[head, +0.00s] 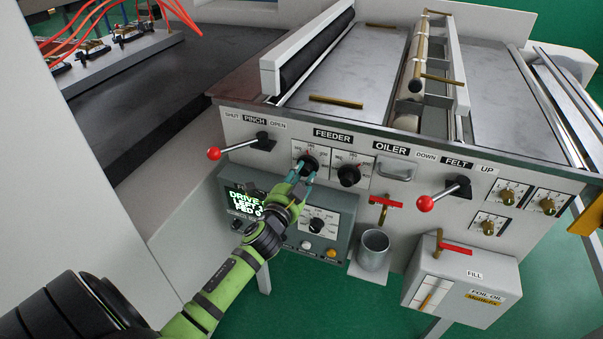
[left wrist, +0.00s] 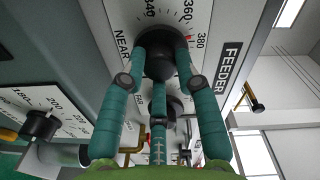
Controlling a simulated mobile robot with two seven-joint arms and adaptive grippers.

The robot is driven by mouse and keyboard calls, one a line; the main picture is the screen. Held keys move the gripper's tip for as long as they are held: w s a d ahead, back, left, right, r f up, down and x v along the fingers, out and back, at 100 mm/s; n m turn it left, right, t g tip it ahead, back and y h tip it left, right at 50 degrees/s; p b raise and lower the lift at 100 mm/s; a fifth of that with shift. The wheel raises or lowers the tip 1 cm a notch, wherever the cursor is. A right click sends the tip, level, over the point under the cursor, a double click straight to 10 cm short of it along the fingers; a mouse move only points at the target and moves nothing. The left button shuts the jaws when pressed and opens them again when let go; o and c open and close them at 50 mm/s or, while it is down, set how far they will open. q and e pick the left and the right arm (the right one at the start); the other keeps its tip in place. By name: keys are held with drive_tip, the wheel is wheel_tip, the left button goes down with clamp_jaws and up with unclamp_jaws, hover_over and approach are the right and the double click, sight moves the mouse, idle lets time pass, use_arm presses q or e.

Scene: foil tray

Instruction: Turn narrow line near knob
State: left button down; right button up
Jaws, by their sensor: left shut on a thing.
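The near knob (head: 308,162) is a black knob on a white scale plate, the left of two under the FEEDER label (head: 333,134). In the left wrist view the near knob (left wrist: 160,66) sits beside the word NEAR, with 340, 360 and 380 on its scale and a red mark by the 380. My left gripper (head: 300,173) is shut on this knob, its teal fingers around it; the left wrist view shows the fingers (left wrist: 163,45) on both sides. The fingers partly hide the scale, and I cannot read the pointer. My right gripper is not in view.
The far knob (head: 348,175) is close on the right. A red-balled PINCH lever (head: 214,154) sticks out at upper left. A grey control box (head: 343,224) with a display and a dial sits below. A metal cup (head: 373,250) stands lower right.

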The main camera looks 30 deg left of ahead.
use_arm(q)
drive_tip(key=shift+a+f+m, duration=0.1)
drive_tip(key=shift+a+m, duration=0.05)
drive_tip(key=shift+m, duration=0.95)
drive_tip(key=c, duration=0.9)
unclamp_jaws()
drive_tip(key=shift+s, duration=0.1)
drive_tip(key=shift+s, duration=0.3)
drive_tip(key=v, duration=1.1)
